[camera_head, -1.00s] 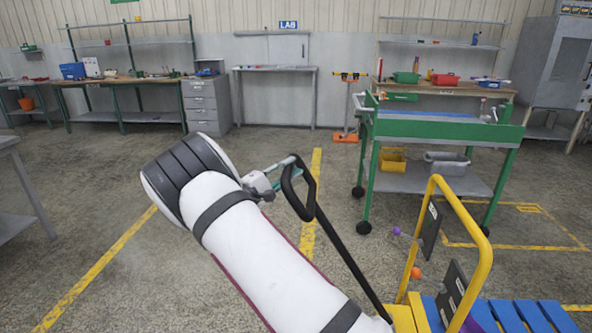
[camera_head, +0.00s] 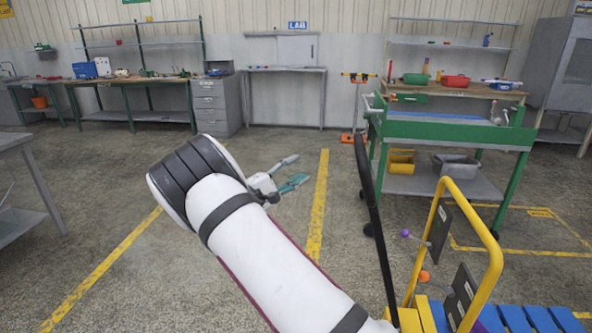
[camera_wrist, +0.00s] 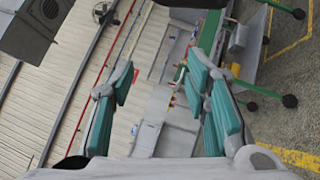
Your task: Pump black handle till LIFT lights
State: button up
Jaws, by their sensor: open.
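The black handle (camera_head: 374,220) is a tall bar in the head view, standing nearly upright and leaning slightly left at the top. Its lower end runs down to the yellow and blue cart (camera_head: 425,315) at lower right. My gripper (camera_head: 299,169) is open and empty, left of the handle's upper part and apart from it in the picture. The wrist view shows its teal-padded fingers (camera_wrist: 160,75) spread with nothing between them. Dark panels (camera_head: 460,295) are fixed by the cart's yellow rail (camera_head: 492,240). I cannot make out a LIFT light.
A purple ball knob (camera_head: 405,233) and an orange ball knob (camera_head: 424,275) sit left of the yellow rail. A green wheeled trolley (camera_head: 450,130) stands behind the handle. The floor left of the handle is open.

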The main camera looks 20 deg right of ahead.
jog(key=v, duration=1.1)
jog(key=shift+a, duration=0.1)
jog(key=s+d+r+m+g+y+p, duration=0.2)
jog(key=s+d+r+g+y, duration=0.25)
jog(key=s, duration=0.45)
jog(key=s+d+r+m+g+y+p, duration=0.1)
jog(key=s+d+r+m+g+y, duration=0.15)
jog(key=s+d+r+y, duration=0.55)
jog(key=s+a+r+t+y+p, duration=0.1)
jog(key=s+a, duration=0.3)
jog(key=s, duration=0.5)
jog(key=s+a+r+m+t+y+p, duration=0.1)
jog(key=s+a+r+t+y+p, duration=0.1)
jog(key=s, duration=0.8)
jog(key=s+a+r+t+y+p, duration=0.1)
jog(key=s+a+r+t+y, duration=0.1)
jog(key=s+a, duration=0.4)
jog(key=s+r+y, duration=0.1)
jog(key=s+y, duration=0.1)
jog(key=s, duration=0.2)
jog(key=shift+a+t+p, duration=0.35)
jog(key=shift+a+t, duration=0.05)
jog(key=shift+d, duration=0.1)
